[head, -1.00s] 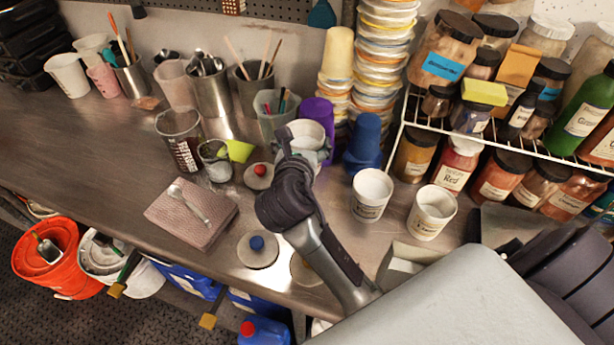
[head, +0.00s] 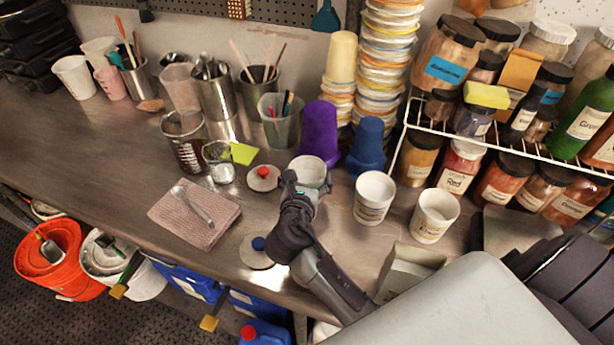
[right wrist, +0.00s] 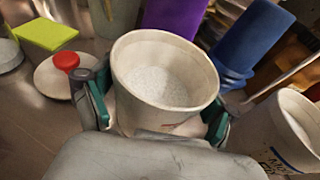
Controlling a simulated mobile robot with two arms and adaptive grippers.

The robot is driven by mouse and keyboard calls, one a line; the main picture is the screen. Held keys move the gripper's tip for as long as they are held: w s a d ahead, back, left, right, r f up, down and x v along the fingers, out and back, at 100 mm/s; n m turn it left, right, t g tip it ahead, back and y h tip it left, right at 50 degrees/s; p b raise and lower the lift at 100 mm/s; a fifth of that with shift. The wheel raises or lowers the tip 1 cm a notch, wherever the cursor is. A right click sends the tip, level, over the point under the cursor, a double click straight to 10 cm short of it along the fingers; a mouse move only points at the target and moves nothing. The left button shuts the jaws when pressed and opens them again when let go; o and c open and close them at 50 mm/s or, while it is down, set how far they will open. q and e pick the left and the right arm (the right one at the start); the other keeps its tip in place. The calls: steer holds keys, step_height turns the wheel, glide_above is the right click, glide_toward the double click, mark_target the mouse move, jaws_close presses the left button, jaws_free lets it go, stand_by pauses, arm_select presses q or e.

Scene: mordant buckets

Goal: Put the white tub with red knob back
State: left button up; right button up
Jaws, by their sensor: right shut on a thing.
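My right gripper (head: 308,187) is shut around an open white tub (head: 310,168). In the right wrist view its fingers (right wrist: 160,115) grip both sides of the tub (right wrist: 165,75). The tub is upright, with white powder inside. I cannot tell whether its base touches the bench, because my gripper hides it. A round pale lid with a red knob (head: 263,178) lies on the bench just left of the tub; its red knob also shows in the right wrist view (right wrist: 66,60). My left gripper is not in view.
Two white tubs (head: 373,198) (head: 434,214) stand to the right. Purple (head: 320,132) and blue (head: 367,146) cups stand behind. A blue-knobbed lid (head: 257,252) lies in front, near the bench edge. A folded cloth with a spoon (head: 195,213) lies left.

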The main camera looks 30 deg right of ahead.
steer(key=o, duration=1.2)
steer(key=shift+f, duration=0.1)
steer(key=shift+s+a+r, duration=0.15)
steer(key=shift+a+r, duration=0.05)
steer(key=b+v, duration=0.1)
steer(key=v, duration=1)
steer(key=shift+s, duration=0.25)
steer(key=shift+a+r, duration=0.1)
